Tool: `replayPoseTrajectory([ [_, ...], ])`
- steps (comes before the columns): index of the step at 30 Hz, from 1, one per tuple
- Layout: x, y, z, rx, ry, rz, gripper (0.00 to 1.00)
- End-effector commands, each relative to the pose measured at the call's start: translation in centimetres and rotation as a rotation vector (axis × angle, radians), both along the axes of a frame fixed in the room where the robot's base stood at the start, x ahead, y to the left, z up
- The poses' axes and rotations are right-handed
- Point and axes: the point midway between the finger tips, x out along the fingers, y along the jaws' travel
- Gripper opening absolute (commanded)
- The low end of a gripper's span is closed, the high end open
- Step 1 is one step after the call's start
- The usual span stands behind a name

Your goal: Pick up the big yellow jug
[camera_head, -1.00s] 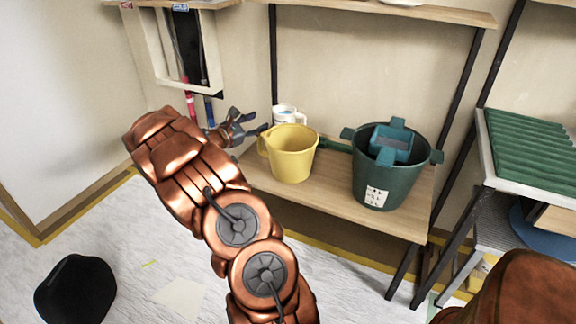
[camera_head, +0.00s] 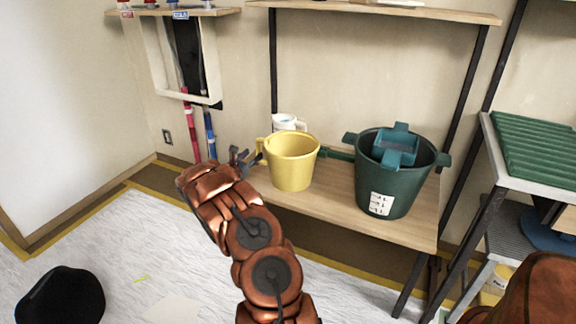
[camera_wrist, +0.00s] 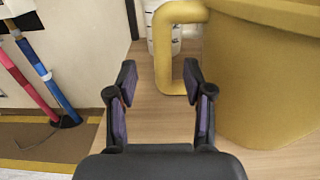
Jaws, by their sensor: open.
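The big yellow jug (camera_head: 291,163) stands upright on the wooden shelf in the head view, with its handle on the left side. In the wrist view the jug's body (camera_wrist: 262,75) fills the right side, and its handle (camera_wrist: 183,50) comes down ahead of my fingers. My gripper (camera_wrist: 160,95) is open and empty, its two fingers apart at the near edge of the handle. The handle's lower end shows near the right fingertip; I cannot tell if they touch. In the head view my gripper (camera_head: 240,156) is partly hidden behind my arm, just left of the jug.
Red and blue pipes (camera_head: 209,132) run down the wall at left. A black round object (camera_head: 62,298) lies on the floor.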

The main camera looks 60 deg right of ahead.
Motion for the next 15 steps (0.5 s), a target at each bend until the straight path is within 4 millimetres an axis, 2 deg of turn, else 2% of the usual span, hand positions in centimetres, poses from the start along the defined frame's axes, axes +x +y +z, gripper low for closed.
replayPoseTrajectory([
  [9, -0.1, -3.9, -0.2, 0.004, -0.002, -0.001, 0.51],
  [15, -0.1, -4.9, 0.0, 0.002, 0.002, -0.001, 0.51],
])
